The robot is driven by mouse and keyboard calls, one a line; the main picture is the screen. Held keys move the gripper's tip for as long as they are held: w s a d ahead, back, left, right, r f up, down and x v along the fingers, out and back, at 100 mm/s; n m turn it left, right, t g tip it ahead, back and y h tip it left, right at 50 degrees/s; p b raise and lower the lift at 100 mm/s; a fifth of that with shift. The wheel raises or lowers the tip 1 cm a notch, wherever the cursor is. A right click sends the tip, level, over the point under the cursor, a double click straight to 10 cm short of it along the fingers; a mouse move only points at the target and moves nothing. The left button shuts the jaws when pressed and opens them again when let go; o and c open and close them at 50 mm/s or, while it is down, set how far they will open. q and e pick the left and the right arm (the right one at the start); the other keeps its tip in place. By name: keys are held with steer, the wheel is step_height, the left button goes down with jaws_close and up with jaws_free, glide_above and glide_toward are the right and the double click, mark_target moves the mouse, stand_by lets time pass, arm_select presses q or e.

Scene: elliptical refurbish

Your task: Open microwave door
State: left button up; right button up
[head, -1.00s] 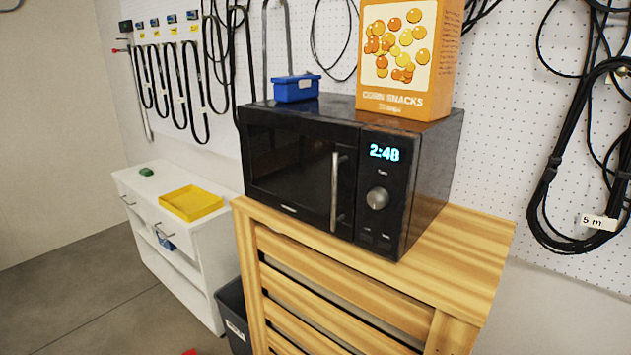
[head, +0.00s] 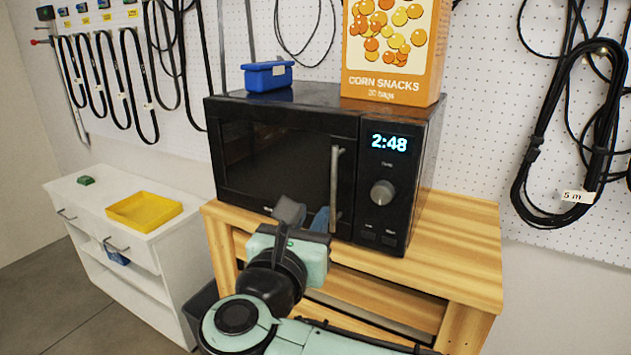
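The black microwave (head: 425,165) stands on a wooden slatted cabinet. Its door (head: 275,160) is closed, with a vertical silver handle (head: 336,190) at the door's right edge. A lit clock and a round knob are to the right of the handle. My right gripper (head: 305,214) is in front of the lower part of the door, just left of the handle's lower end in the picture. Its two fingers are spread apart with nothing seen between them. I cannot tell its exact distance from the door. My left gripper is not in view.
On the microwave stand a blue box (head: 267,75) and an orange corn snacks box (head: 392,50). The wooden cabinet top (head: 460,235) is bare right of the microwave. A white cabinet (head: 75,195) with a yellow tray (head: 145,224) stands left. Cables hang on the pegboard behind.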

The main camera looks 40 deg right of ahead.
mark_target(334, 183)
steer(key=p+x, duration=0.1)
steer(key=x, duration=0.5)
steer(key=p+x, duration=0.2)
steer(key=x, duration=0.4)
steer(key=shift+s+d+r, duration=0.1)
steer(key=shift+s+d, duration=0.05)
steer(key=shift+d, duration=0.2)
steer(key=shift+w+d, duration=0.3)
steer(key=shift+d, duration=0.05)
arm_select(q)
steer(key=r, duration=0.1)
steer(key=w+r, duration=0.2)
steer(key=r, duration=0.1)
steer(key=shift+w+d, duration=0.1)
arm_select(e)
jaws_close()
